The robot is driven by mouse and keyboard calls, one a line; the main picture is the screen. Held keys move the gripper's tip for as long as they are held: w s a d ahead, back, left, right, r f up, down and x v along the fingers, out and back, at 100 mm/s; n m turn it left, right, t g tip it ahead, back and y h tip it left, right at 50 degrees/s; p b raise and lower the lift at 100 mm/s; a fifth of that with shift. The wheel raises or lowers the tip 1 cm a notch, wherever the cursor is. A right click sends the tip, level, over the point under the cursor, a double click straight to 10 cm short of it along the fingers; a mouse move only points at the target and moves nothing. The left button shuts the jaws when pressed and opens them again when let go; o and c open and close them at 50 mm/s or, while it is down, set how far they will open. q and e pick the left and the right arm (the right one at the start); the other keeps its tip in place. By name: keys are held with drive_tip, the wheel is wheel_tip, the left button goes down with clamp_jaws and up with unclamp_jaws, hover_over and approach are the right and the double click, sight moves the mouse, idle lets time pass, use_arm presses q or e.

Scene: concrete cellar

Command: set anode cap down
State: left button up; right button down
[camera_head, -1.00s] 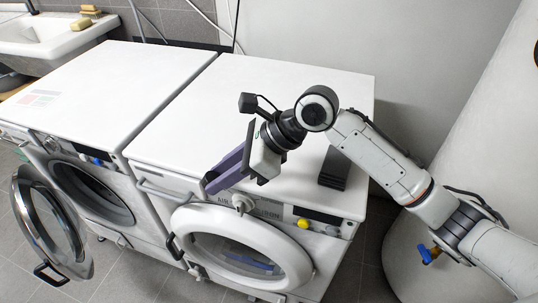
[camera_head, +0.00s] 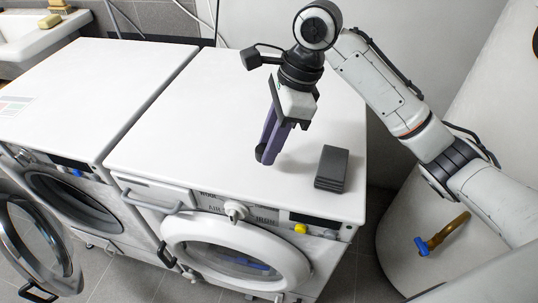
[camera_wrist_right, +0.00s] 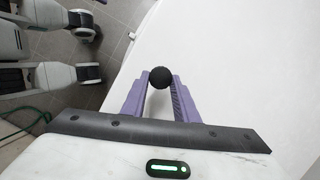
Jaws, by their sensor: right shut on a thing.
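My right gripper (camera_head: 268,150) points steeply down over the white top of the right-hand washing machine (camera_head: 190,130), left of a dark grey block. Its purple fingers are shut on the anode cap (camera_wrist_right: 159,77), a small round black piece between the fingertips in the right wrist view. In the head view the cap (camera_head: 260,153) shows as a dark spot at the fingertips, partly hidden by them. I cannot tell whether it touches the machine's top. My left gripper is not in view.
The dark grey block (camera_head: 332,168) lies on the machine top close to the right of my gripper. The top is bare to the left. A second washing machine (camera_head: 80,85) with an open round door (camera_head: 35,245) stands at left. A sink (camera_head: 35,40) is behind it.

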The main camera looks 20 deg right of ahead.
sight(269, 170)
wheel_tip(269, 170, down, 3)
drive_tip(key=shift+f, duration=0.2)
drive_tip(key=shift+f, duration=0.15)
drive_tip(key=shift+f+p, duration=0.4)
drive_tip(key=shift+p, duration=0.2)
drive_tip(key=c, duration=1.4)
unclamp_jaws()
